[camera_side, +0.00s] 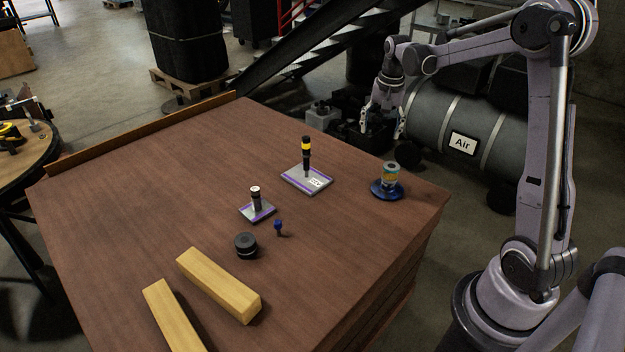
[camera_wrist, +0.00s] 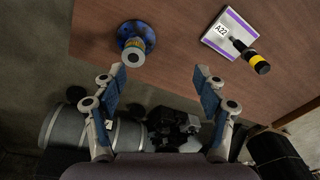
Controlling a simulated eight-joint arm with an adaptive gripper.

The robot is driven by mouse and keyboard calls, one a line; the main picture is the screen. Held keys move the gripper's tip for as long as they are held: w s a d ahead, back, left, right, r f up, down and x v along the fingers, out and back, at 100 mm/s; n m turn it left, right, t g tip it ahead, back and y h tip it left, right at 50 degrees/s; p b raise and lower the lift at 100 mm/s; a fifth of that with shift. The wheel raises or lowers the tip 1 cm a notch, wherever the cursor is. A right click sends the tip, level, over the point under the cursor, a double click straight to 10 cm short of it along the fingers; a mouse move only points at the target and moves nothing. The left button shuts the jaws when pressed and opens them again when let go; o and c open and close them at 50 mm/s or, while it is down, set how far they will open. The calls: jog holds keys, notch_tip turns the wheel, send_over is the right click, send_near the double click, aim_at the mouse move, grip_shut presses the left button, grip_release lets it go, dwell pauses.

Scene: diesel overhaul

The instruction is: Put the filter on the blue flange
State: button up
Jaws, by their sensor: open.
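The blue flange (camera_side: 384,194) is a round blue base near the table's right corner. A short upright cylinder with teal, yellow and grey bands (camera_side: 391,173) stands on it. In the wrist view, the flange (camera_wrist: 124,34) is at upper left, bolts on its rim. A squat black cylinder (camera_side: 246,246), which looks like the filter, rests on the table near the front middle; it is not seen in the wrist view. My gripper (camera_side: 384,130) is open and empty, raised near the table's far right edge. Its spread fingers show in the wrist view (camera_wrist: 160,76).
A plate labelled A22 (camera_side: 303,181) holds a black-and-yellow upright tool (camera_side: 306,155). A smaller plate (camera_side: 262,212) holds a dark upright piece (camera_side: 256,197). A small blue-topped piece (camera_side: 278,227) and two wooden blocks (camera_side: 218,286) lie nearer. The table's left half is clear.

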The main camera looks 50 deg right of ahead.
jog(key=s+a+r+n+t, duration=0.1)
jog(key=s+a+r+n, duration=0.15)
jog(key=a, duration=0.45)
jog(key=s+a+r+n+t, duration=0.2)
jog(key=a+r+n, duration=0.1)
jog(key=a, duration=0.5)
jog(key=s+a+f+n+t, duration=0.2)
jog(key=s+a+n+t, duration=0.1)
jog(key=s+a+n, duration=0.4)
jog(key=s+a, duration=0.2)
jog(key=a, duration=0.2)
jog(key=shift+a+y, duration=0.15)
jog(key=shift+y, duration=0.25)
